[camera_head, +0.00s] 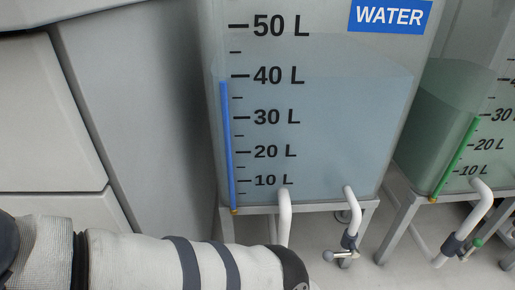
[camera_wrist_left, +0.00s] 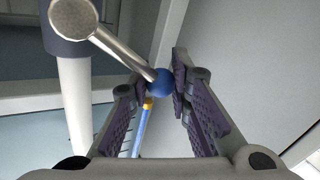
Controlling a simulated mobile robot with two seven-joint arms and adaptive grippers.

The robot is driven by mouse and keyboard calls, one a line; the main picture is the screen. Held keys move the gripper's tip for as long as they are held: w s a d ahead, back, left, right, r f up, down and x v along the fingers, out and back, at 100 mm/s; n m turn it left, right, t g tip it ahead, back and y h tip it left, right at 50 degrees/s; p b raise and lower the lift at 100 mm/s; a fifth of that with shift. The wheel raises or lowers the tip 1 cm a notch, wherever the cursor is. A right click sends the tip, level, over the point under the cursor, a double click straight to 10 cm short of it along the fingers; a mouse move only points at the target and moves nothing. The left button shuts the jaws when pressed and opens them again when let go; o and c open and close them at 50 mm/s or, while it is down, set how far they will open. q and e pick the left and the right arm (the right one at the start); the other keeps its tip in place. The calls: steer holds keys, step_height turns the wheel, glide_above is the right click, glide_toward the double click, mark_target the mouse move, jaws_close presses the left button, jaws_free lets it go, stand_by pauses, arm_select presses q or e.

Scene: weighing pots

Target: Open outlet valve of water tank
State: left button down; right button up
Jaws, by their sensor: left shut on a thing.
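My right gripper is not in view.
A second outlet (camera_head: 351,205) with a pale-knobbed valve (camera_head: 345,252) is to the right under the same tank. A green-tinted tank (camera_head: 445,125) on its own stand is further right. Grey panels (camera_head: 130,100) close off the left side.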

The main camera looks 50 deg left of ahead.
arm_select(q)
steer(key=shift+s+d+f, duration=0.1)
steer(key=shift+f, duration=0.05)
steer(key=c, duration=1.5)
jaws_free()
steer(key=shift+o, duration=0.2)
steer(key=v, duration=0.7)
steer(key=shift+d, duration=0.25)
steer(key=shift+o, duration=0.6)
